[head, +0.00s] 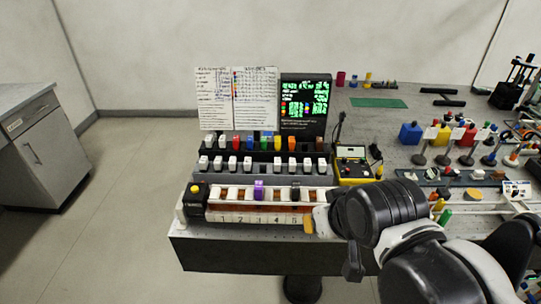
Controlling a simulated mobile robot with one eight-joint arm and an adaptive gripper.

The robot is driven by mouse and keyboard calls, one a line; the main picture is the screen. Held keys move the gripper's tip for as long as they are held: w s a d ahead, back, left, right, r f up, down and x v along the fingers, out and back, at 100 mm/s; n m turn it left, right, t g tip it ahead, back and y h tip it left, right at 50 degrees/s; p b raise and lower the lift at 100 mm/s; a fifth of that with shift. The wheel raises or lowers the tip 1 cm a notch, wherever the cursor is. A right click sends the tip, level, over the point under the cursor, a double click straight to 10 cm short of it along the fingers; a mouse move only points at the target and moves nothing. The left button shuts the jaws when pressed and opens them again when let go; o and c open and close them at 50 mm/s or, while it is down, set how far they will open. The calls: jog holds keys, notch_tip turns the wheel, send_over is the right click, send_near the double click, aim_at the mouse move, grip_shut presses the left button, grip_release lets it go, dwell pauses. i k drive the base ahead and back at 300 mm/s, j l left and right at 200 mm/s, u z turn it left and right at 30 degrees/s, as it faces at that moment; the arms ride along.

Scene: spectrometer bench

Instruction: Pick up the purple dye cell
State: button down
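The purple dye cell (258,189) stands upright in the front white rack (250,217), near the slot marked 3. My gripper (318,222) is at the right end of this rack, to the right of the purple cell and apart from it. My dark arm comes in from the lower right and hides most of the gripper. Its fingertips are not clear, so I cannot tell whether it is open or shut.
Racks of coloured cells (279,143) and white-capped cells (262,164) stand behind. A black box with a yellow button (195,195) is at the rack's left end. A yellow meter (352,165) and a dark screen (306,103) stand nearby.

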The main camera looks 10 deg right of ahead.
aim_at(258, 190)
jog(key=k+j+z, duration=0.15)
jog(key=j+z, duration=0.2)
jog(key=k+j+z, duration=0.15)
jog(key=j+z, duration=0.2)
jog(key=k+j+z, duration=0.35)
jog(key=i+j, duration=0.1)
